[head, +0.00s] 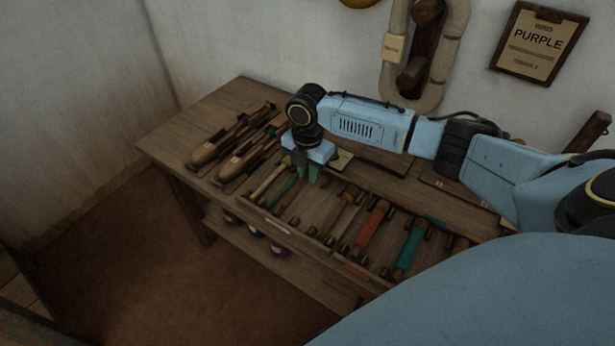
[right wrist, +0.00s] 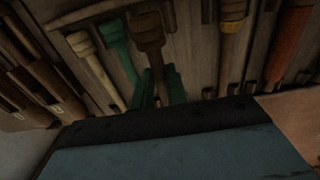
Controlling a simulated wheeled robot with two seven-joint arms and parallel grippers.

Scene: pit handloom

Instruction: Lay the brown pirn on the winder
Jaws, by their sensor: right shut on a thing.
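My right gripper (head: 307,172) is over the left part of the pirn rack on the bench, with its green fingers pointing down. In the right wrist view, the fingers (right wrist: 160,88) are closed around a dark brown pirn (right wrist: 149,35). A green pirn (right wrist: 118,45) and a pale yellow pirn (right wrist: 95,65) lie to its left. I cannot tell whether the brown pirn still touches the rack. In the head view the gripper hides most of it. I cannot make out the winder in either view. My left gripper is out of view.
Wooden shuttles (head: 230,140) lie on the bench left of the gripper. Orange (head: 371,226) and teal (head: 408,250) pirns lie to the right in the rack. A sign reading PURPLE (head: 538,45) and a looped hank (head: 396,35) hang on the wall. The floor in front is clear.

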